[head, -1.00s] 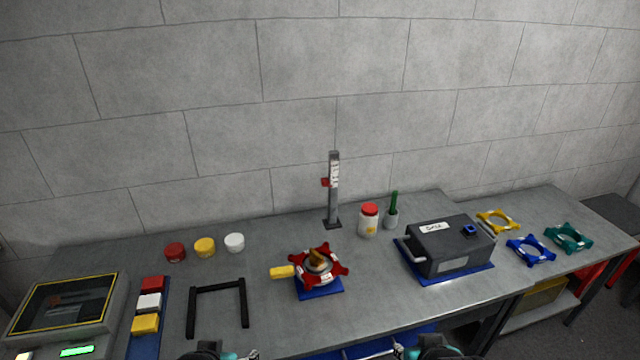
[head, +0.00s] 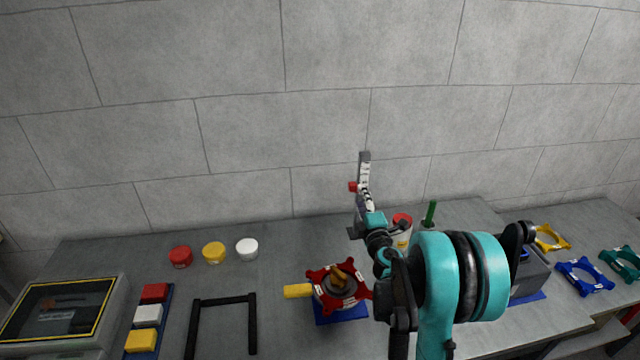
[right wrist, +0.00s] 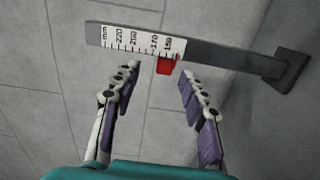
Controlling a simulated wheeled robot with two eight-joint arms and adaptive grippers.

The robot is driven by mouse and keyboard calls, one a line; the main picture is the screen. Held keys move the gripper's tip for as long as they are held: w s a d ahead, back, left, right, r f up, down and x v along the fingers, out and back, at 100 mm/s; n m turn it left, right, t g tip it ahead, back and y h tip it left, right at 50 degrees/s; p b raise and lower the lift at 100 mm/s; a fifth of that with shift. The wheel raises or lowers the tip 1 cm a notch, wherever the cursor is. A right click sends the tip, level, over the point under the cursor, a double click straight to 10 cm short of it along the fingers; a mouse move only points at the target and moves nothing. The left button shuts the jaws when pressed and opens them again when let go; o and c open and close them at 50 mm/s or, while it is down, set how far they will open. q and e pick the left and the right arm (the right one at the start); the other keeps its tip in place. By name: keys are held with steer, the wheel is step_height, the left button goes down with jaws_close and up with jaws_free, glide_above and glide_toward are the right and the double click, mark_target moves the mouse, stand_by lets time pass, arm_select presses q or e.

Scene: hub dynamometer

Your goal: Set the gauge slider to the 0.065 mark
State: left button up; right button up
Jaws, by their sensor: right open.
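The gauge (head: 364,160) is an upright grey post with a white printed scale at the back of the bench. Its red slider (head: 353,187) sticks out on the left side of the post. In the right wrist view the gauge (right wrist: 215,50) lies sideways, and the slider (right wrist: 166,66) sits near the scale's 150–170 numbers. My right gripper (right wrist: 158,72) is open, its two fingers apart with the slider showing between and beyond the tips. I see no contact. In the head view my right arm hides the gauge's lower part. My left gripper is out of view.
A red-lidded jar (head: 401,222) and a green-handled tool (head: 430,213) stand right of the gauge, close to my arm. A red hub fixture (head: 322,275) sits in front on a blue base. The bench left of the gauge is clear up to the white-lidded pot (head: 247,249).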

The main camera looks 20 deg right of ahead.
mark_target(354, 190)
steer(key=shift+w+a+f+n+y, duration=0.2)
steer(key=shift+w+f+n+y, duration=0.15)
steer(key=shift+w+f, duration=0.4)
steer(key=b+x, duration=0.1)
steer(key=x, duration=0.5)
steer(key=shift+w+r+b, duration=0.15)
steer(key=shift+r+b, duration=0.05)
steer(key=shift+b, duration=0.1)
steer(key=shift+w+d+r, duration=0.15)
steer(key=shift+w, duration=0.25)
jaws_close()
